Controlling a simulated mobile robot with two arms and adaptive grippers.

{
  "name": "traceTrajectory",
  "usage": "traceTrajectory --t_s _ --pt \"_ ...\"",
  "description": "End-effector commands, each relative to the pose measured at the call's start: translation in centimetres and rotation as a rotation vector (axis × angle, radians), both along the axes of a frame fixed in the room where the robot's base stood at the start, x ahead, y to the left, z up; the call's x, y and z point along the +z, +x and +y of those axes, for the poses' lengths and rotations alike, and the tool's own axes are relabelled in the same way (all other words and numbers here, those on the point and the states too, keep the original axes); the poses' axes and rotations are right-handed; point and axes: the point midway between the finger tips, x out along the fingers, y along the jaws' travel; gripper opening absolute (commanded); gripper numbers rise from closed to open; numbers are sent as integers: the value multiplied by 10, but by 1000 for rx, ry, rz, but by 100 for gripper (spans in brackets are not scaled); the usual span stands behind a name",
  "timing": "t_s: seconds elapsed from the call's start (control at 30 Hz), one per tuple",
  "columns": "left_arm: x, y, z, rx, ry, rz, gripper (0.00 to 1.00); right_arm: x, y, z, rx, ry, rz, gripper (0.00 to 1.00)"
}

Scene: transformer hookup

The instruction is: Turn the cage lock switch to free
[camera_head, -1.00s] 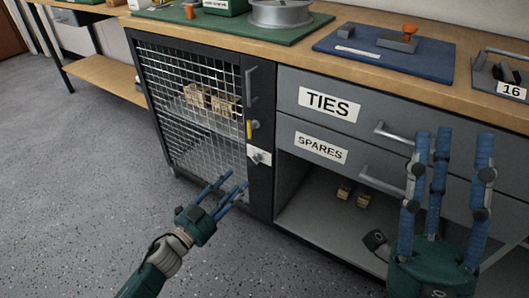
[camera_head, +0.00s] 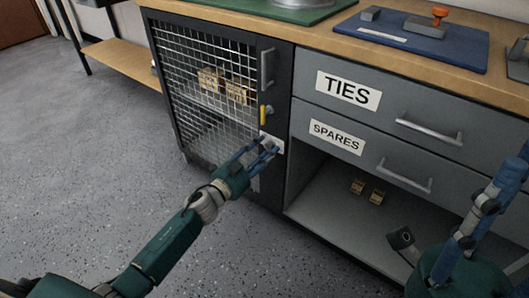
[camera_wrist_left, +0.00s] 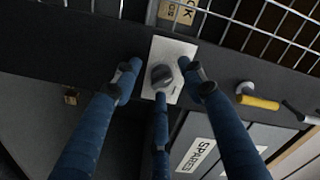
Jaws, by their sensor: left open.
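The cage lock switch (camera_wrist_left: 162,76) is a dark round knob on a white plate (camera_wrist_left: 170,52) in the left wrist view. In the head view the plate (camera_head: 277,146) sits on the dark post right of the mesh cage door (camera_head: 205,95), partly hidden by my fingers. My left gripper (camera_wrist_left: 158,85) is open, its blue fingers spread around the knob; I cannot tell whether they touch it. It also shows in the head view (camera_head: 262,152). My right gripper (camera_head: 490,205) is at the right edge, partly cut off, away from the switch.
A yellow-handled latch (camera_head: 265,114) and the door's grey handle (camera_head: 268,67) are above the switch. The TIES drawer (camera_head: 390,112) and SPARES drawer (camera_head: 375,160) are to the right, over an open shelf with small tan blocks (camera_head: 367,190). The floor at left is clear.

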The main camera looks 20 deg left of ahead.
Motion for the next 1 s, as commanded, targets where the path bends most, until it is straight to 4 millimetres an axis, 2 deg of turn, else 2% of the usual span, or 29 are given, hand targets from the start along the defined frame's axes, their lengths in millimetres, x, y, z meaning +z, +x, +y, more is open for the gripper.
traceTrajectory --t_s 0.3,0.37,0.5,0.53,1.0 --pt "0 3 -1 0 1 0 42 -1 0 0 0 0 1 40" --pt "1 3 -1 0 1 0 32 -1 0 0 0 0 1 40" --pt "0 3 -1 0 1 0 4 -1 0 0 0 0 1 40" --pt "0 3 -1 0 1 0 0 -1 0 0 0 0 1 40" --pt "0 4 1 3 85 -29 0 -1 0 0 0 -1 2 40"
